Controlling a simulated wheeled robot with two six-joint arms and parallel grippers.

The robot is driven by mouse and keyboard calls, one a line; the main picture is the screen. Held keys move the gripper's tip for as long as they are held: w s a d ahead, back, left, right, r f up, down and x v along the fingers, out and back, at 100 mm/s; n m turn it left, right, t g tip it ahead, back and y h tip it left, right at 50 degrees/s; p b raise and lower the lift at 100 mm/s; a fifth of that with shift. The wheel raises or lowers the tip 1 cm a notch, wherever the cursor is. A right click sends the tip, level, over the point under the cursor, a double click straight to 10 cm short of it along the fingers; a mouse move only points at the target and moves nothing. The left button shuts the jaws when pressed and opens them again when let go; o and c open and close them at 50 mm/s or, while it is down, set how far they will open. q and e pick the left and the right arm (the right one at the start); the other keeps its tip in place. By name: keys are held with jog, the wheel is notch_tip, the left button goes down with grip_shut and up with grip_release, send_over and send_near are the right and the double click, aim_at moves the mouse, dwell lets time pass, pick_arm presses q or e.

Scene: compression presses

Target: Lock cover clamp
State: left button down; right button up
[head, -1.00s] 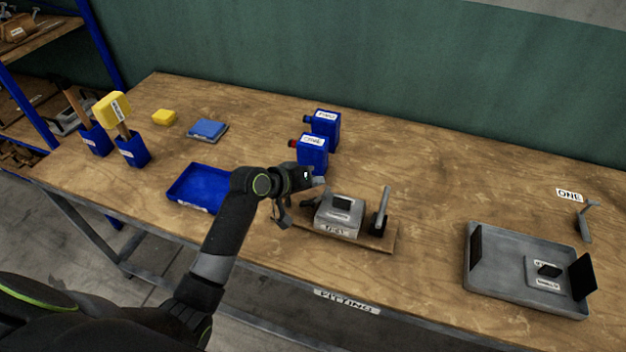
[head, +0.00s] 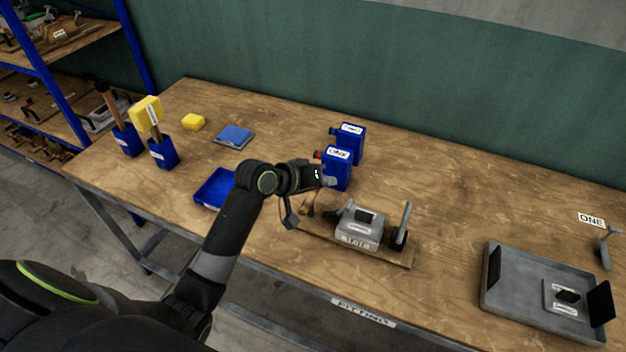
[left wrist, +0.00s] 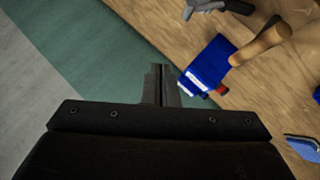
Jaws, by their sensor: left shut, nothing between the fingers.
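A grey block (head: 350,238) with a black pad on top and a label on its front sits on a wooden base board (head: 385,256). An upright grey lever clamp (head: 401,226) stands at the board's right end. A brown handle-like part (head: 309,204) shows at its left end, partly hidden by my arm. My left gripper (head: 328,181) is above and left of the block, apart from it, in front of the blue bottles. In the left wrist view its fingers (left wrist: 160,84) are together and empty. A brown wooden handle (left wrist: 262,42) shows there too. My right gripper is not seen.
Blue bottles (head: 338,172) stand behind my gripper. A blue tray (head: 210,187) lies left of my forearm. A grey tray (head: 512,310) with black plates is at the right. Blue holders (head: 163,154) with tools stand at the left. The table's middle right is clear.

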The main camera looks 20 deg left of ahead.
pick_arm(q)
jog(key=s+r, duration=0.1)
jog(key=s, duration=0.1)
jog(key=s+a+r, duration=0.1)
jog(key=r, duration=0.1)
jog(key=shift+s+a+r+b, duration=0.1)
jog(key=shift+s+r+b, duration=0.15)
jog(key=shift+s+b, duration=0.1)
